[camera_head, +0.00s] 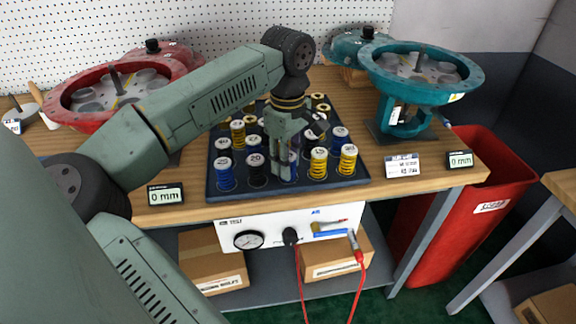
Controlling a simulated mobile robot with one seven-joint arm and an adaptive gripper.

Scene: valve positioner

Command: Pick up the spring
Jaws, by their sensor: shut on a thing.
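Several blue and yellow coil springs stand in a dark tray (212,190) on the wooden bench. Blue springs (226,178) are at the tray's front left, and yellow springs (318,163) are at its front right. My gripper (287,168) points down over the front middle of the tray, among the springs. It is shut on a blue spring (285,172), which is mostly hidden between the fingers. I cannot tell whether that spring is lifted off the tray. My arm hides part of the tray's back left.
A red valve body (75,105) stands at the left and a teal one (420,75) at the right. Displays reading 0 mm (166,194) sit near the bench front. A white test panel (275,237) hangs below the bench edge. A red bin (470,190) stands at the right.

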